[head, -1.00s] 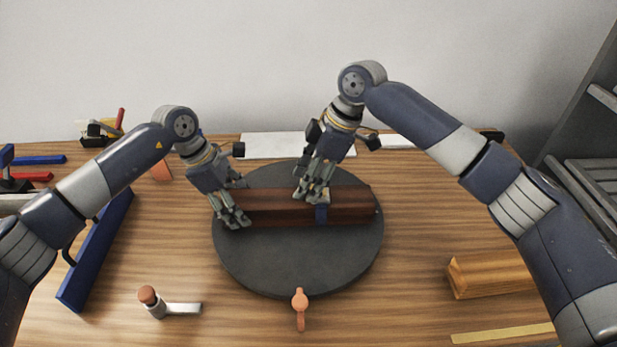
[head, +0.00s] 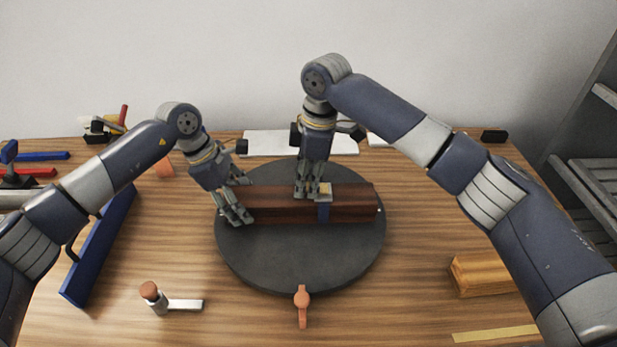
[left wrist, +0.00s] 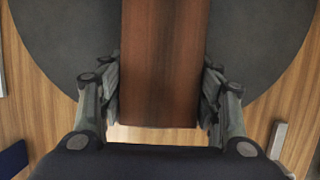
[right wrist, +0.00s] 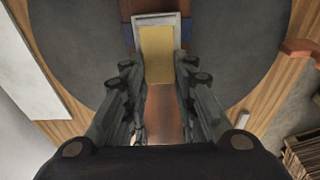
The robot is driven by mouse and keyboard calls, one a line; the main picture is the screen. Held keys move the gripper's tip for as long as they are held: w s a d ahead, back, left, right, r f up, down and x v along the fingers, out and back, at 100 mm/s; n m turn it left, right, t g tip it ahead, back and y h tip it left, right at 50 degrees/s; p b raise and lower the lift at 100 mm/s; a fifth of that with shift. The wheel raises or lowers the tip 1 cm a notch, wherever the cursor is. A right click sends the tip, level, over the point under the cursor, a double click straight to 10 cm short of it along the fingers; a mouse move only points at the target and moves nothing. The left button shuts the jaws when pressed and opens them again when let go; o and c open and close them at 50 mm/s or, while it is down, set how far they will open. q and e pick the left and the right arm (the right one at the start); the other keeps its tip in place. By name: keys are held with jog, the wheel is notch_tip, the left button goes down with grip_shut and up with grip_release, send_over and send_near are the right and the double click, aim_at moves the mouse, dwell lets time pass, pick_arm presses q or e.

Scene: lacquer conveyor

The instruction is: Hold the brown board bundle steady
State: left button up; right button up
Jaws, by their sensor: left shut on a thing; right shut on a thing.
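The brown board bundle (head: 355,203) lies flat across the dark round turntable (head: 300,265), with a blue strap (head: 324,214) around it right of its middle. A grey buckle with a yellow top (head: 325,188) sits on the bundle at the strap. My left gripper (head: 236,203) is shut on the bundle's left end; the left wrist view shows its fingers on both sides of the bundle (left wrist: 163,60). My right gripper (head: 308,192) points down onto the bundle's top. In the right wrist view its fingers close around the near end of the buckle (right wrist: 158,55); the exact contact is partly hidden.
A salmon-coloured piece (head: 302,305) stands at the turntable's front edge. A hammer-like tool (head: 165,302) lies front left, a long blue bar (head: 100,250) at left. Wooden blocks (head: 487,275) lie at right. White sheets (head: 270,143) lie behind.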

jog(key=o, duration=1.1)
jog(key=r, duration=0.4)
jog(key=d+r, duration=0.1)
jog(key=r, duration=0.7)
jog(key=shift+d, duration=0.3)
